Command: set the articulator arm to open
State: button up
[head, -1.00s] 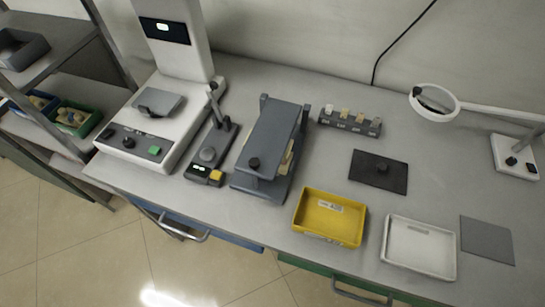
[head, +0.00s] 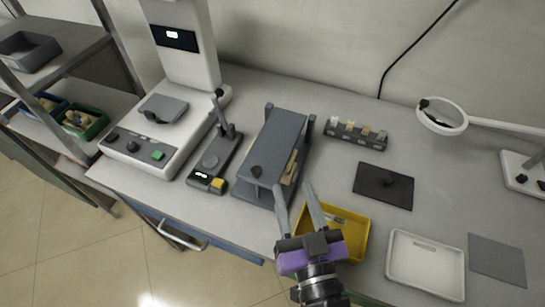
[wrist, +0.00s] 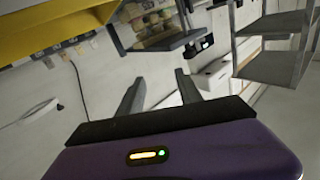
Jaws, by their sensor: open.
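The articulator (head: 271,142) is a grey frame on the bench, left of centre in the head view. Its long upper arm lies flat over the base, with a dark knob (head: 256,172) at the near end. Tan casts (head: 291,166) show between arm and base on the right side. In the wrist view the articulator (wrist: 178,43) is at the top, with casts (wrist: 155,22) in it. My gripper (head: 297,192) is open and empty, at the articulator's near right corner, above the yellow tray. Its two fingers (wrist: 157,85) also show apart in the wrist view, not touching the articulator.
The yellow tray (head: 350,250), partly hidden by my gripper, and a white tray (head: 428,287) lie at the front. A press-like machine (head: 128,165) and small stand (head: 212,160) are left. A block rack (head: 345,136), black plate (head: 384,200) and ring lamp (head: 425,119) are right.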

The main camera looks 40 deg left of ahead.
aim_at(251, 159)
jog(key=a+n+g, duration=0.1)
jog(key=s+a+n+g+y, duration=0.1)
jog(key=a, duration=0.1)
jog(key=a+n, duration=0.1)
jog(key=a, duration=0.1)
jog(key=shift+s+a+g+y, duration=0.2)
jog(key=shift+s+g+y, duration=0.1)
jog(key=shift+g+y, duration=0.1)
jog(key=shift+a+n, duration=0.25)
jog(key=shift+n, duration=0.05)
jog(key=p+x, duration=0.2)
jog(key=x, duration=0.5)
jog(key=shift+w+a+f, duration=0.1)
jog(key=shift+w, duration=0.05)
grip_shut()
dwell(0.4)
